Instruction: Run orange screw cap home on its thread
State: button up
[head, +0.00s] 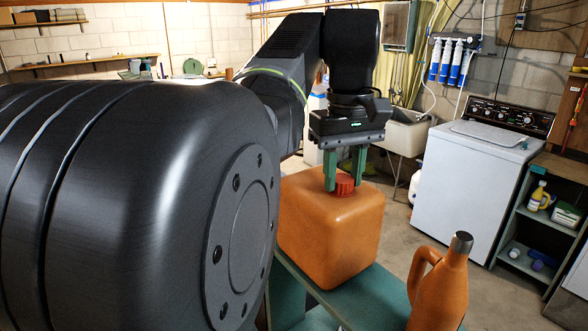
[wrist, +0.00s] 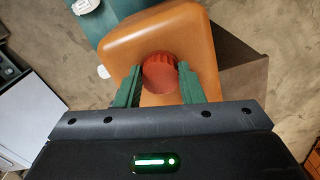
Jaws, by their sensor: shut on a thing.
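The orange screw cap (head: 344,185) is a ridged, red-orange cap on top of a large orange jug (head: 335,240). The cap also shows in the wrist view (wrist: 159,73), between the two green fingers. My gripper (head: 344,178) points straight down, and its fingers are shut on the cap from both sides. The wrist view also shows my gripper (wrist: 160,80) around the cap. The cap sits at the jug's top; its thread is hidden, so I cannot tell how far down it is. The jug stands upright on a green surface (head: 365,300).
An orange bottle (head: 440,285) with a handle and a dark cap stands at the front right. A white washing machine (head: 475,185) and a shelf unit (head: 535,220) stand to the right. A utility sink (head: 403,133) is behind. Bare floor lies between.

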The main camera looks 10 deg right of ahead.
jog(key=m, duration=0.4)
jog(key=shift+a, duration=0.1)
jog(key=m, duration=0.3)
jog(key=shift+m, duration=0.4)
jog(key=o, duration=0.8)
jog(key=shift+a+m, duration=0.1)
jog(key=shift+m, duration=0.5)
jog(key=o, duration=0.5)
jog(key=shift+w, duration=0.1)
notch_tip(320, 180, up, 6)
jog(key=shift+p, duration=0.4)
jog(key=shift+r+p, duration=0.6)
jog(key=shift+r, duration=0.15)
